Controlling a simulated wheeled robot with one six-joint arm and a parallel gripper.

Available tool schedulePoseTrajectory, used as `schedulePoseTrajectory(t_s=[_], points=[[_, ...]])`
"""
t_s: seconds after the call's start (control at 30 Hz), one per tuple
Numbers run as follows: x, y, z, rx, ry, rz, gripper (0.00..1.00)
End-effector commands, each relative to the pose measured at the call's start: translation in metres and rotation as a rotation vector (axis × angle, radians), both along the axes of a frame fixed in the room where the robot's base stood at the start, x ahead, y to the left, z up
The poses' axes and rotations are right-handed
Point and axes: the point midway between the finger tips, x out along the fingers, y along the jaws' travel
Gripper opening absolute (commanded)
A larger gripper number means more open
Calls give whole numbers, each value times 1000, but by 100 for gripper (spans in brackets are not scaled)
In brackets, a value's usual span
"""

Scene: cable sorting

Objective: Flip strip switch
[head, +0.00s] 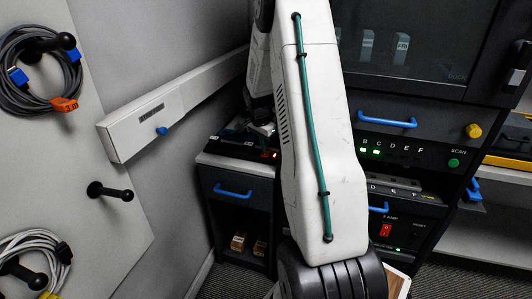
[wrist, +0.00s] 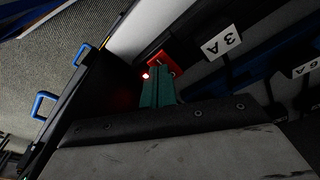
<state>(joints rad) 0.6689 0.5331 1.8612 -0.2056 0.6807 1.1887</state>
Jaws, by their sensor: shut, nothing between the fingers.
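The power strip (head: 238,141) lies on top of the low dark cabinet, partly hidden behind my arm in the head view. A small red light glows at its near right end. In the wrist view the red switch (wrist: 163,63) shows just beyond my fingertips, with a lit red spot (wrist: 146,76) beside it. My gripper (wrist: 157,75) is shut and empty, its teal fingers together. The fingertips overlap the switch's lower edge in that view; I cannot tell whether they touch it.
Plugs with white tags, one reading 3 A (wrist: 221,42), stand right beside the switch. The low cabinet has a blue drawer handle (head: 233,192). A wall trunking (head: 177,107) runs behind. A dark equipment rack (head: 415,148) stands close on the right. Coiled cables hang at left.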

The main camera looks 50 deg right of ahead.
Motion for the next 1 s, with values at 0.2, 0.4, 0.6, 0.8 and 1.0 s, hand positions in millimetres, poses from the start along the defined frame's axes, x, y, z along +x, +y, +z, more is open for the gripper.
schedulePoseTrajectory(t_s=[0.2,0.4,0.6,0.8,1.0], points=[[0,0,19,-1,-2,0,0],[0,0,35,-1,-2,0,0],[0,0,50,-1,-1,0,0],[0,0,58,0,0,0,0],[0,0,58,0,0,0,0]])
